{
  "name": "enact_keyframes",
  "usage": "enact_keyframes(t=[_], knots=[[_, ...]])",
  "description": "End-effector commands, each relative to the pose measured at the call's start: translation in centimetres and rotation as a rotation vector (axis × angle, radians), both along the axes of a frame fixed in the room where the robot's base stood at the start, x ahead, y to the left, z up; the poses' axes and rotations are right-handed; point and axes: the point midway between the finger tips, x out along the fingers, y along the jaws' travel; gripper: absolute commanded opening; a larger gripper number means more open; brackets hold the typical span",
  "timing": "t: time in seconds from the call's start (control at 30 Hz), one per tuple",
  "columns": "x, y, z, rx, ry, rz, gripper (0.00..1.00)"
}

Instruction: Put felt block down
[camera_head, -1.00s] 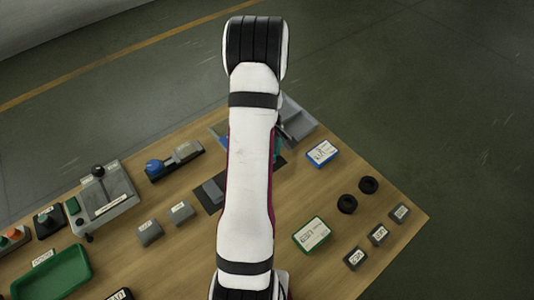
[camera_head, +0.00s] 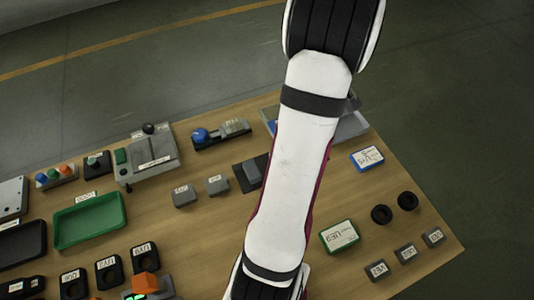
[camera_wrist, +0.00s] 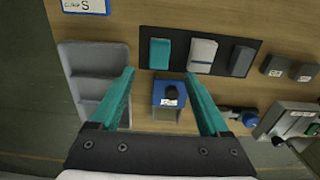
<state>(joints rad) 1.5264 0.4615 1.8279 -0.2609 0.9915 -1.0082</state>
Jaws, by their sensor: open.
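A dark mat (camera_wrist: 222,43) holds a teal block (camera_wrist: 160,53), a whitish striped block (camera_wrist: 202,56) and a dark grey block (camera_wrist: 241,60) in a row. I cannot tell which of them is the felt block; none has a readable label. My gripper (camera_wrist: 160,76) is open and nothing is held in it. Its teal fingers point toward the mat, with the teal block just beyond the gap between the tips. In the head view my arm hides the gripper and most of the mat; the dark grey block (camera_head: 253,170) shows beside it.
A grey compartment tray (camera_wrist: 70,82) lies to the left in the wrist view. Small grey labelled blocks (camera_head: 184,194) sit near the mat. A green tray (camera_head: 90,221) and a green-edged box (camera_head: 339,237) stand farther off.

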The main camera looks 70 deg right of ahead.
Motion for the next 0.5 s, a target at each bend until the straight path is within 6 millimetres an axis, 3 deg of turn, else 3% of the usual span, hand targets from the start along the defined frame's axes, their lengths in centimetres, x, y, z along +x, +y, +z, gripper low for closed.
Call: enact_keyframes(t=[0.07, 0.17, 0.2, 0.27, 0.3, 0.37, 0.4, 0.5], knots=[[1.9, 0.8, 0.7, -0.001, -0.003, 0.015, 0.80], [8.4, 4.8, 3.3, 0.004, -0.018, 0.060, 0.80], [11.7, 8.0, 4.6, 0.010, -0.027, 0.084, 0.80], [15.9, 14.1, 6.5, 0.027, -0.038, 0.122, 0.80], [17.7, 18.8, 7.6, 0.043, -0.044, 0.150, 0.80], [18.7, 25.9, 8.8, 0.069, -0.047, 0.190, 0.80], [18.3, 30.2, 9.3, 0.087, -0.046, 0.216, 0.80], [15.4, 37.8, 9.5, 0.127, -0.031, 0.267, 0.80]])
